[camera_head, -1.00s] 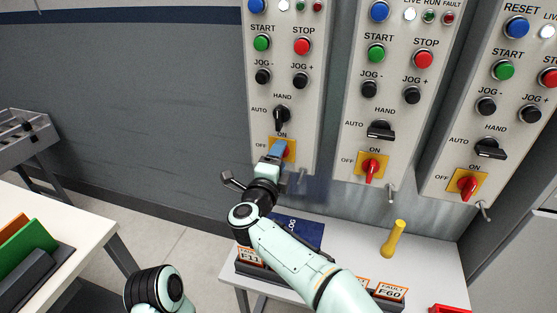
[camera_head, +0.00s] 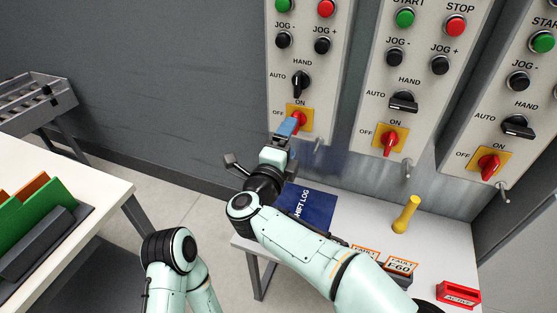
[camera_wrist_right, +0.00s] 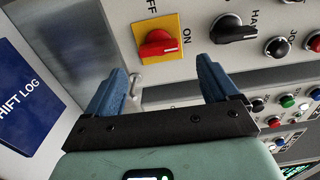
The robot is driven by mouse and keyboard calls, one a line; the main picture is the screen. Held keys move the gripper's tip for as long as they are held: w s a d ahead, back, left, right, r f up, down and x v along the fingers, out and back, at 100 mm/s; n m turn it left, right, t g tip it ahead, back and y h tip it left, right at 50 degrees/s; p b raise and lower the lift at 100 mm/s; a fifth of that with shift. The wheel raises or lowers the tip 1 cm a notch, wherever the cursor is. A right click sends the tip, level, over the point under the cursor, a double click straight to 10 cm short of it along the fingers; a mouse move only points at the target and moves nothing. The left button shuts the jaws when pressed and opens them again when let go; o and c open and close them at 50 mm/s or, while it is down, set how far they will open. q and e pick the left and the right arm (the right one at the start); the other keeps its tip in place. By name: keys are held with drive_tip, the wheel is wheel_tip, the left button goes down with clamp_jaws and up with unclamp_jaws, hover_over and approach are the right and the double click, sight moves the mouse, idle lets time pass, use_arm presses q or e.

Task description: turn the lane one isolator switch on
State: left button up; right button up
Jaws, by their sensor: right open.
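The leftmost panel's isolator is a red knob on a yellow plate (camera_head: 307,111), with ON above it and OFF to its left. In the right wrist view the red knob (camera_wrist_right: 157,44) lies roughly along the direction of ON; its exact angle is hard to judge. My right gripper (camera_head: 286,129) is just in front of the plate's lower left, partly covering the knob in the head view. Its blue fingers (camera_wrist_right: 160,85) are open, with nothing between them, and the knob is beyond the fingertips. My left arm shows at the lower left; its gripper is out of view. No lane label shows.
Two similar panels stand to the right, with isolators (camera_head: 390,141) and (camera_head: 489,164). Above are black selectors (camera_head: 301,83) and buttons. Below, a shelf holds a blue shift log (camera_head: 309,205), a yellow object (camera_head: 406,214), fault cards (camera_head: 400,266) and a red tray (camera_head: 458,293).

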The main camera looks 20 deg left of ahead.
drive_tip(key=s, duration=0.7)
drive_tip(key=shift+a, duration=0.1)
